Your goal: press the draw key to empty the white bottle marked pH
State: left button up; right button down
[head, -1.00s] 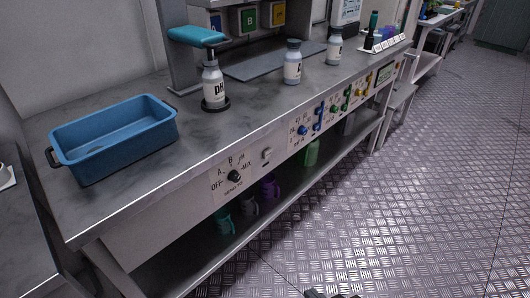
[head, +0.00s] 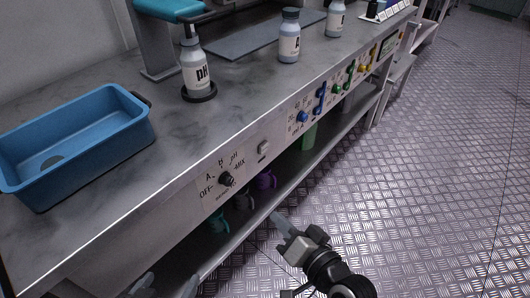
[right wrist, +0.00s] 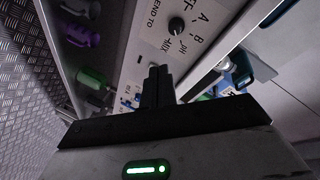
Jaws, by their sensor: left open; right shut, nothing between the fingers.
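The white bottle marked pH (head: 195,72) stands upright on a black round base on the bench. On the front panel below are a black selector dial (head: 226,179), lettered OFF, A, B, pH and MIX, and a pale key (head: 263,148) to its right. I cannot read a label on the key. My right gripper (head: 278,220) is shut and empty, in front of the bench and below the key, apart from it. In the right wrist view its fingers (right wrist: 158,85) point toward the panel, with the dial (right wrist: 176,26) beyond. My left gripper (head: 168,286) is open at the bottom edge, mostly cut off.
A blue tub (head: 80,145) stands on the bench at left. Two more bottles (head: 289,38) (head: 336,20) stand farther right. Coloured knobs (head: 303,117) line the panel. Mugs (head: 265,181) sit on the lower shelf. The floor at right is clear.

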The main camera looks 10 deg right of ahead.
aim_at(264, 148)
pick_arm(q)
jog(key=b, duration=0.3)
jog(key=shift+w+d+f+t, duration=0.25)
jog(key=shift+w+f+t, duration=0.05)
jog(key=shift+f+t, duration=0.1)
pick_arm(e)
jog(key=w+d+m+t+h, duration=0.2)
jog(key=w+d+m+h, duration=0.2)
jog(key=m, duration=0.7)
jog(key=w+d+f+m+t+h, duration=0.1)
jog(key=w+d+m+h, duration=0.3)
jog(key=w+m, duration=0.4)
jog(key=m+t, duration=0.1)
jog(key=m, duration=0.2)
jog(key=shift+d+f+h, duration=0.15)
jog(key=shift+f+h, duration=0.15)
jog(key=shift+w, duration=0.15)
pick_arm(q)
jog(key=shift+s+f+b, duration=0.15)
jog(key=shift+f+b, duration=0.5)
jog(key=shift+b, duration=0.7)
pick_arm(e)
jog(key=w+a, duration=0.5)
jog(key=w, duration=0.2)
jog(key=shift+a, duration=0.25)
pick_arm(q)
jog(key=shift+r, duration=0.1)
pick_arm(e)
jog(key=shift+s, duration=0.1)
